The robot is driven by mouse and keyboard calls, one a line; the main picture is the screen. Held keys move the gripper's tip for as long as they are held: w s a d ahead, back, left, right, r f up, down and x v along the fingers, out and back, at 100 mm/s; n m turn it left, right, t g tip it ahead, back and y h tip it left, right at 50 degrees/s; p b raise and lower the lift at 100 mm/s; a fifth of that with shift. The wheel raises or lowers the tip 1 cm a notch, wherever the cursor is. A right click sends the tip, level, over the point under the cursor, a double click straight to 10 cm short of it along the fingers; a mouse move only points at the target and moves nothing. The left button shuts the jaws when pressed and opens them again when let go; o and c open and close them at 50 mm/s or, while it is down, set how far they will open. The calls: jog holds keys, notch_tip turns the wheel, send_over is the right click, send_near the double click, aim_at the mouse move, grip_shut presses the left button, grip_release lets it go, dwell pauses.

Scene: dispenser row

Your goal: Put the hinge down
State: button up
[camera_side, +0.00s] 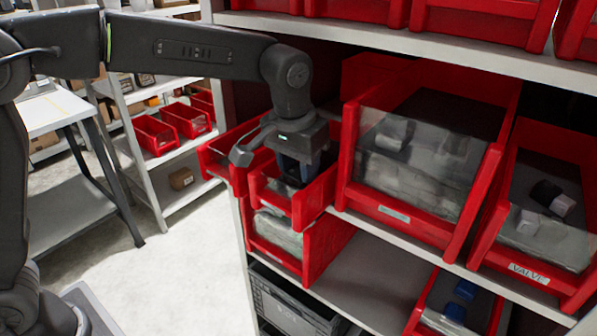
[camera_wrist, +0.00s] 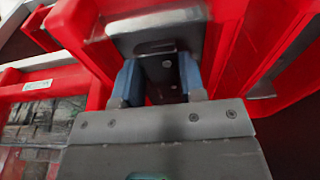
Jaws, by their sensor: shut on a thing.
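My gripper (camera_side: 303,172) reaches down into a small red bin (camera_side: 318,197) at the front left of the shelf in the side view. In the wrist view my gripper (camera_wrist: 160,78) has its blue-padded fingers on either side of a grey metal hinge (camera_wrist: 160,42) with screw holes, and is shut on it. The hinge lies between the red walls of the bin (camera_wrist: 88,48). Whether it touches the bin floor I cannot tell. In the side view the hinge is hidden by my gripper and the bin wall.
A larger red bin (camera_side: 346,172) with a clear front and grey parts stands to the right. Another bin (camera_side: 482,245) labelled VALVE is farther right. A red bin (camera_side: 320,248) sits just below, and the upper shelf (camera_side: 400,42) runs overhead, so room is tight.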

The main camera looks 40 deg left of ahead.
aim_at(292, 175)
jog(key=shift+f, duration=0.85)
jog(key=shift+f, duration=0.1)
jog(key=o, duration=0.6)
jog(key=shift+o, duration=0.2)
notch_tip(292, 175, up, 12)
jog(key=s, duration=0.1)
jog(key=shift+s, duration=0.4)
